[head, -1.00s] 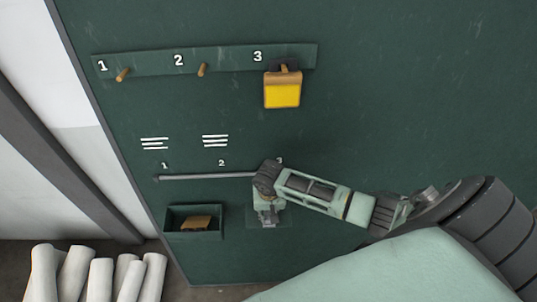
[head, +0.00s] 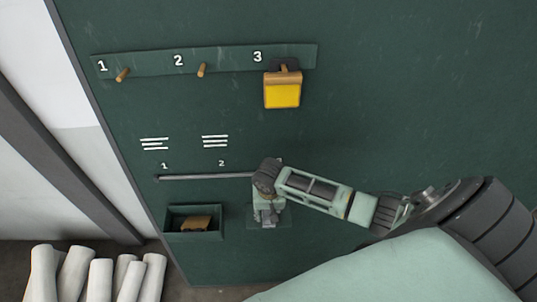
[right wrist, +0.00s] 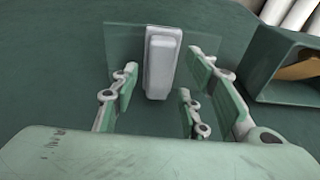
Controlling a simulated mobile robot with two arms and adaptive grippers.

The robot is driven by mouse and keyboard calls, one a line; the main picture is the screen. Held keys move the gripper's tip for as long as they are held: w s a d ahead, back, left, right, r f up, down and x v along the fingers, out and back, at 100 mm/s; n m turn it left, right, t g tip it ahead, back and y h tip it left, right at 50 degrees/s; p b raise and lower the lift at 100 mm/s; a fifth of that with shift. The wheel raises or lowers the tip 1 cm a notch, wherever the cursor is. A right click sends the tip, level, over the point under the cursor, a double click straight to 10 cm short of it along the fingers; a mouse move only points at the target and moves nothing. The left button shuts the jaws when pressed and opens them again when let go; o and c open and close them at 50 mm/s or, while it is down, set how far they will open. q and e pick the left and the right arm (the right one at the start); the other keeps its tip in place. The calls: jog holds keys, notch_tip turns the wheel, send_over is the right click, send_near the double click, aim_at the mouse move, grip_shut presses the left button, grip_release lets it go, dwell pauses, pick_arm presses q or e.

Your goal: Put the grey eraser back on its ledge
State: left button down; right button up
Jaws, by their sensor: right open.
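The grey eraser (right wrist: 162,62) shows in the right wrist view as a pale block against a green ledge plate (right wrist: 122,42) on the board. My right gripper (right wrist: 160,88) is open, with its fingers to either side of the near part of the eraser. A gap shows between the pads and the eraser. In the head view my right gripper (head: 267,215) points down in front of the ledge (head: 285,218) and covers much of it. The eraser cannot be made out clearly there. My left gripper is out of view.
A green box (head: 177,232) with a brown item (head: 196,222) is left of the ledge; the box also shows in the wrist view (right wrist: 262,75). A grey rail (head: 205,177) runs above. A yellow-faced pad (head: 283,92) hangs from peg 3. White rolls (head: 100,277) stand lower left.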

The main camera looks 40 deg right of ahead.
notch_tip(320, 180, up, 11)
jog(key=s, duration=0.1)
jog(key=shift+s+a+f+b, duration=0.15)
jog(key=shift+s+a+b, duration=0.05)
jog(key=shift+a+b, duration=0.25)
jog(key=s+a+n+t+y, duration=0.1)
jog(key=s+a+n+y, duration=0.1)
jog(key=s+a+n, duration=0.45)
jog(key=s+r+n+t, duration=0.1)
jog(key=s+r+n, duration=0.15)
jog(key=s, duration=0.75)
notch_tip(320, 180, down, 31)
jog(key=s+g+h+b, duration=0.1)
jog(key=s+b, duration=0.1)
jog(key=b, duration=0.3)
jog(key=s+d+f+b, duration=0.1)
jog(key=s+f+b, duration=0.1)
jog(key=s+f, duration=0.6)
jog(key=s+d+f+g+b, duration=0.1)
jog(key=s+f+b, duration=0.1)
jog(key=s+f, duration=0.6)
notch_tip(320, 180, down, 5)
jog(key=shift+s+d+r, duration=0.15)
jog(key=shift+s+d, duration=0.15)
jog(key=shift+s, duration=0.1)
